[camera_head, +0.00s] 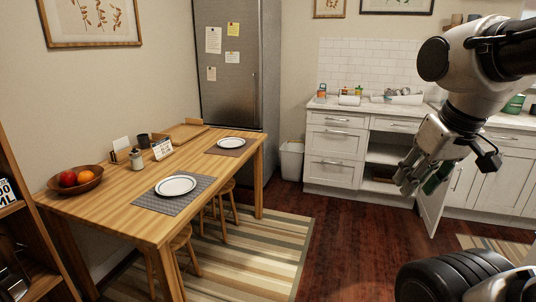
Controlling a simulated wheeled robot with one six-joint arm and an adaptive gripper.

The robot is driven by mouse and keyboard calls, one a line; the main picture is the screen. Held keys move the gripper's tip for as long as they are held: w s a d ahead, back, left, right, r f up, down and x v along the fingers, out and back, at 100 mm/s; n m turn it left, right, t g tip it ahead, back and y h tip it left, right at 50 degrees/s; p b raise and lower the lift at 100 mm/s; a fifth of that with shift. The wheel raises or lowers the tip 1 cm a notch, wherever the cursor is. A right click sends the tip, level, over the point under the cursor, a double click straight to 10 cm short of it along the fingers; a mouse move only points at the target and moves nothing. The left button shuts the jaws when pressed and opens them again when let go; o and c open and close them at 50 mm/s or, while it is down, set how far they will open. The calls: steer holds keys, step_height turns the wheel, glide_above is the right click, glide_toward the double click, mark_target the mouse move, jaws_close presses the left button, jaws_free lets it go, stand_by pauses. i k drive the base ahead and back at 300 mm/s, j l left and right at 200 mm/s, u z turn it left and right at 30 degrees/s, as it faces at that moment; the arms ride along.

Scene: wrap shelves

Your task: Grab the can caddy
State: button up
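I cannot pick out a can caddy for certain in this view. My gripper (405,184) hangs at the right, in front of the open lower cabinet, pointing down and left. Its fingers are small and partly overlap, so whether they are open or shut is unclear. A dark green thing (437,178) shows just right of the fingers; I cannot tell if it touches them. Small items stand on the far counter, among them an orange and green one (321,91) and a white holder (349,99); they are too small to identify.
The white cabinet door (432,208) stands open below my gripper. A wooden table (120,200) with a fruit bowl (76,184), plates (176,186) and a wooden tray (188,131) fills the left. A fridge (230,75) and bin (291,162) stand behind. The dark floor (345,235) in the middle is clear.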

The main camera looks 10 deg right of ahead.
mark_target(352, 100)
steer(key=i+l+z, duration=0.2)
steer(key=i+z, duration=0.2)
steer(key=i, duration=0.6)
steer(key=i+j+z, duration=0.15)
steer(key=i+z, duration=0.25)
steer(key=i, duration=0.55)
steer(key=i+u, duration=0.1)
steer(key=i, duration=0.65)
steer(key=i+l, duration=0.1)
steer(key=i, duration=0.65)
steer(key=i+l+u, duration=0.15)
steer(key=i, duration=0.65)
steer(key=i+u, duration=0.15)
steer(key=i, duration=0.65)
